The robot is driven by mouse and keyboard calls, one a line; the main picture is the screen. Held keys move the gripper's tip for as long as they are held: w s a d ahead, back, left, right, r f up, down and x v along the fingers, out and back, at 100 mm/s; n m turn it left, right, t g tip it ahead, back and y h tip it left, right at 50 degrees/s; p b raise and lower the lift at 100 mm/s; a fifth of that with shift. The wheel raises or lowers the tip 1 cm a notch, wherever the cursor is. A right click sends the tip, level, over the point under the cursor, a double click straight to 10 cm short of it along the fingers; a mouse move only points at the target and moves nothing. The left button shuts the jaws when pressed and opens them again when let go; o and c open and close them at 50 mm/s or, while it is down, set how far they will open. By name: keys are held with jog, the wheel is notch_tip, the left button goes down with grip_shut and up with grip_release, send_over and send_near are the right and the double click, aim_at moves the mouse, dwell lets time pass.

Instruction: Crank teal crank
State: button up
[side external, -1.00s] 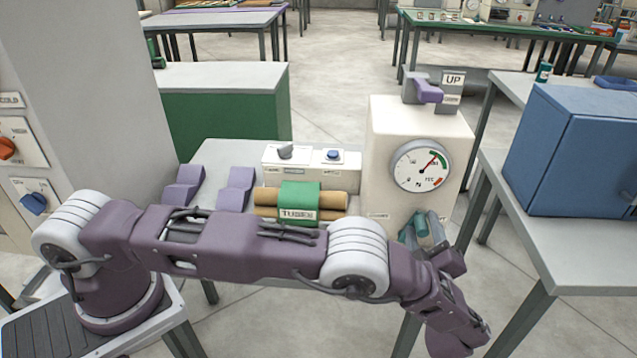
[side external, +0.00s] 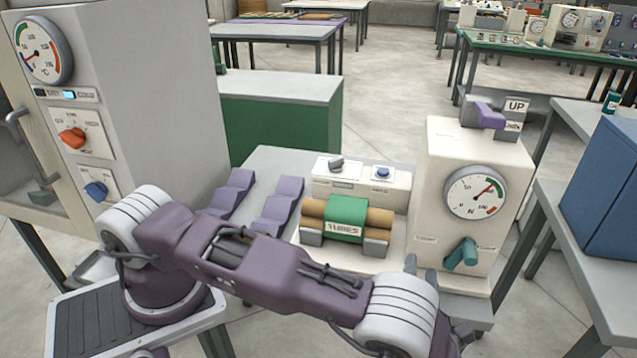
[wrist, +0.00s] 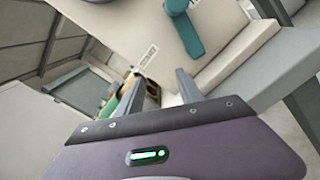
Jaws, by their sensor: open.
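The teal crank (side external: 462,253) is on the front face of the cream winder box (side external: 436,190), below its gauge. The crank arm slants from its upper right hub down to the left. It also shows at the top of the wrist view (wrist: 184,30), apart from the fingers. My gripper (side external: 420,272) is just left of the crank in the side view, with its two grey fingers pointing up; its body is mostly hidden behind my arm. In the wrist view my gripper (wrist: 160,82) has its fingers spread and nothing between them.
A green-banded bundle of tubes (side external: 346,219) lies in a cradle left of the winder box. Behind it stands a switch box (side external: 352,183). A purple lever (side external: 489,115) tops the winder box. A blue cabinet (side external: 604,190) is at the right.

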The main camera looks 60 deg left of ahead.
jog(key=v, duration=0.5)
jog(key=s+a+r+n+g+h, duration=0.1)
jog(key=s+a+r+n+g, duration=0.3)
jog(key=a+r+n+g, duration=0.75)
jog(key=s+a+r+n+h, duration=0.2)
jog(key=s+r+n+h, duration=0.4)
jog(key=s+r+n, duration=0.4)
jog(key=shift+s+r+n+h, duration=0.35)
jog(key=shift+r+n, duration=0.2)
jog(key=shift+n, duration=0.4)
jog(key=shift+g, duration=0.25)
jog(key=shift+c, duration=0.2)
